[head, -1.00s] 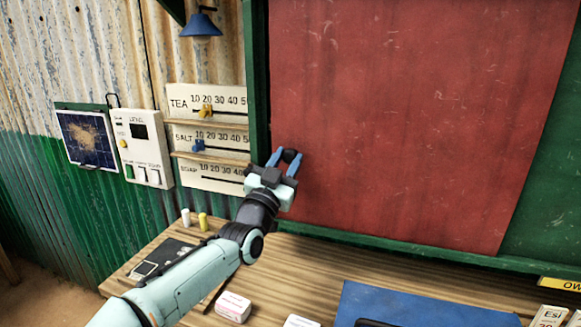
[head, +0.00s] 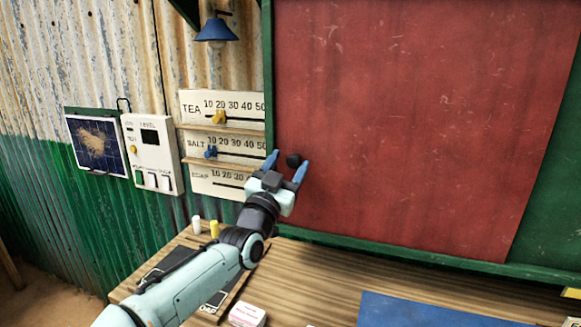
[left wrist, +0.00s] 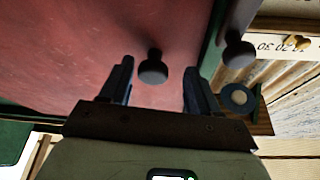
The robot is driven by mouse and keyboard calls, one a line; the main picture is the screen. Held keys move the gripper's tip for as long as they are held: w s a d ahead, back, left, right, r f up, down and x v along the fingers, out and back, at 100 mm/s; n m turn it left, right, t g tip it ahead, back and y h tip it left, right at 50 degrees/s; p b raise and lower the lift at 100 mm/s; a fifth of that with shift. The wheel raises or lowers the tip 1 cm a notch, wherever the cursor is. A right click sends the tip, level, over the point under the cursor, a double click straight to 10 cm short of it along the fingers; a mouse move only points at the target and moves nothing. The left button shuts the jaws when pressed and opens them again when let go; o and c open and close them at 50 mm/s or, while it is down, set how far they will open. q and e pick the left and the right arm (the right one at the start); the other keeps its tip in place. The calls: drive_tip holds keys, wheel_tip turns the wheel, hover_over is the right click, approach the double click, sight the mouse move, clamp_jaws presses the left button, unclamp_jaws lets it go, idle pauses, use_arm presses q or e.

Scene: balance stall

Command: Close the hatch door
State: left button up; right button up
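The hatch door is a large scuffed red panel (head: 410,110) beside a green post. Its left edge lies close along the post and its lower edge near the green sill. I cannot tell whether a small gap is left. A round dark knob (head: 293,160) is near its lower left corner. My left gripper (head: 287,167) is open, with its blue fingers spread either side of the knob. In the left wrist view the knob (left wrist: 153,70) stands between the two fingers (left wrist: 157,82), with clear space on both sides. My right gripper is out of view.
The green frame (head: 268,80) borders the door. Left of it are slider scales (head: 222,108) for tea, salt and soap, a blue lamp (head: 216,30) and a white level box (head: 152,155). Below is a wooden counter (head: 310,275) with a white box (head: 247,314) and blue mat (head: 430,310).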

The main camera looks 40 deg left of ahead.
use_arm(q)
drive_tip(key=shift+d, duration=0.15)
drive_tip(key=shift+s, duration=0.1)
drive_tip(key=b+v, duration=0.1)
drive_tip(key=v, duration=1.2)
drive_tip(key=shift+b, duration=0.3)
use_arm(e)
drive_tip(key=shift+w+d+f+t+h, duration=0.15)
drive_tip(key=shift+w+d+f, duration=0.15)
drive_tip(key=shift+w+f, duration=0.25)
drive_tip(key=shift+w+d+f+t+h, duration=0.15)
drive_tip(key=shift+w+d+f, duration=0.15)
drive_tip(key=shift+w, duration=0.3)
